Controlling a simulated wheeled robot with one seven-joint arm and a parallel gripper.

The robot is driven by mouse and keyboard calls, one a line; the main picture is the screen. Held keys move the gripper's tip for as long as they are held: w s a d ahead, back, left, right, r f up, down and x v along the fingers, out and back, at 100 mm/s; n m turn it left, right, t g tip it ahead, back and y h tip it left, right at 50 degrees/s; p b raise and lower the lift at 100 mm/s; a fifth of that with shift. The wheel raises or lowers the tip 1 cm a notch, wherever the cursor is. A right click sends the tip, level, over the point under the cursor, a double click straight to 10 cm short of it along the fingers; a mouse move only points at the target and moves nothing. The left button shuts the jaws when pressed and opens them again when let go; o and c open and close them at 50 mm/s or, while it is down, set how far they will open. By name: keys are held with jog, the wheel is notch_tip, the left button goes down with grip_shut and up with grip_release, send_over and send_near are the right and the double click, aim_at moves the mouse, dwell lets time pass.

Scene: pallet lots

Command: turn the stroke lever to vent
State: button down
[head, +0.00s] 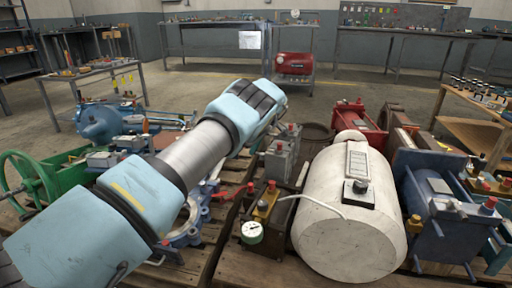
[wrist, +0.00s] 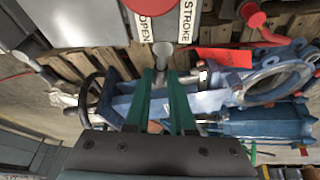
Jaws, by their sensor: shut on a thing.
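In the wrist view, my gripper (wrist: 162,74) has two green fingers closed on a short grey lever (wrist: 162,52), the stroke lever. The lever's grey end shows between and just beyond the fingertips. A white STROKE label (wrist: 187,20) is just right of it, and an OPEN label (wrist: 146,28) is just to its left. No vent marking is readable. In the head view, my arm crosses the middle and hides the gripper and the lever.
A red handle (wrist: 255,18) with a red tag (wrist: 224,58) is close on the right. Blue valve parts (wrist: 220,98) lie below the fingers. In the head view, a white tank (head: 345,220), a pressure gauge (head: 252,232) and a green handwheel (head: 25,180) crowd the pallets.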

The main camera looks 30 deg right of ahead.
jog(key=shift+s+a+n, duration=0.1)
jog(key=shift+a+n, duration=0.1)
jog(key=shift+n, duration=0.6)
jog(key=shift+y, duration=0.3)
jog(key=c, duration=0.8)
grip_release()
jog(key=shift+o, duration=0.2)
jog(key=p+v, duration=0.3)
jog(key=v, duration=0.8)
